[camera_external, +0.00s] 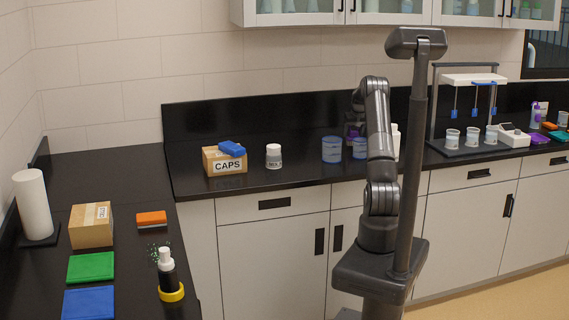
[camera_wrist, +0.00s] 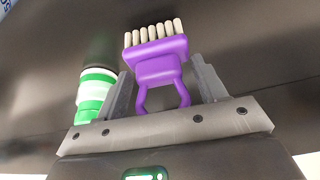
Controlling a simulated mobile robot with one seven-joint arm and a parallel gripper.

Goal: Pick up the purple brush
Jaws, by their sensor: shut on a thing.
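The purple brush (camera_wrist: 158,65) shows in the wrist view, with a row of cream bristles pointing away from my gripper and a looped handle reaching back toward the palm. My gripper (camera_wrist: 163,82) has one finger on each side of the brush and is shut on it. In the outside view a bit of purple (camera_external: 351,131) shows at my gripper, behind my arm, above the back counter; the arm hides most of it. I cannot tell if the brush touches the counter.
A green and white bottle (camera_wrist: 96,90) with a dark top stands just left of my gripper in the wrist view. Blue-labelled tubs (camera_external: 332,149), a white jar (camera_external: 273,156) and a CAPS box (camera_external: 224,160) stand on the back counter. A rack (camera_external: 466,68) with cups is at right.

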